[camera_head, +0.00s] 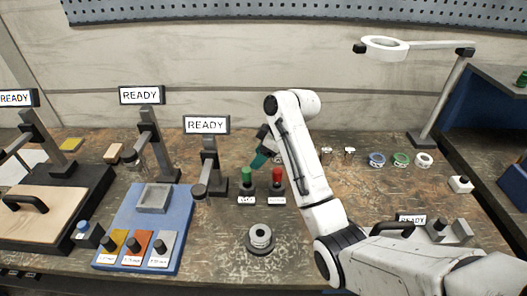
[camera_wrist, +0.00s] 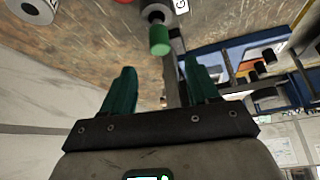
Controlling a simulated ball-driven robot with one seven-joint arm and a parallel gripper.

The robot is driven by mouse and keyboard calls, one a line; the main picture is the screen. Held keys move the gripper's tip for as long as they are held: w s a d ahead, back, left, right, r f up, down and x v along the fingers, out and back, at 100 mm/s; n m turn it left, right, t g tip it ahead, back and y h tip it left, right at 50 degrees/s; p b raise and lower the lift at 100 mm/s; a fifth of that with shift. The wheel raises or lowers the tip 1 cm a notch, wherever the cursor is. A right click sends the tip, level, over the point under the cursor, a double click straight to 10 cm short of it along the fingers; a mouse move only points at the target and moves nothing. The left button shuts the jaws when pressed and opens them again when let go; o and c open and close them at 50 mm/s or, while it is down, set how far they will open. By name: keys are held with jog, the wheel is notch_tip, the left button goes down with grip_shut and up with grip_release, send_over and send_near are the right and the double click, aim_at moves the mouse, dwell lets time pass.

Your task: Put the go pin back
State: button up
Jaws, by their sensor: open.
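The green go pin (camera_head: 247,174) stands upright at a small black holder (camera_head: 247,190) with a white label, in the middle of the bench. My gripper (camera_head: 259,160) is just above and right of it, with its teal fingers pointing down. In the wrist view my gripper (camera_wrist: 160,75) is open and empty. The green pin (camera_wrist: 159,40) shows there beyond the fingertips, roughly in line with the gap between them and apart from both. How deep the pin sits in its holder cannot be told.
A red-topped pin (camera_head: 277,175) stands close to the right of the green one. A grey round fixture (camera_head: 261,238) is in front. A READY stand (camera_head: 207,150) rises close on the left, and a blue tray (camera_head: 130,215) lies further left. Coloured rings (camera_head: 400,159) lie at right.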

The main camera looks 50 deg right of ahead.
jog(key=shift+v, duration=1.15)
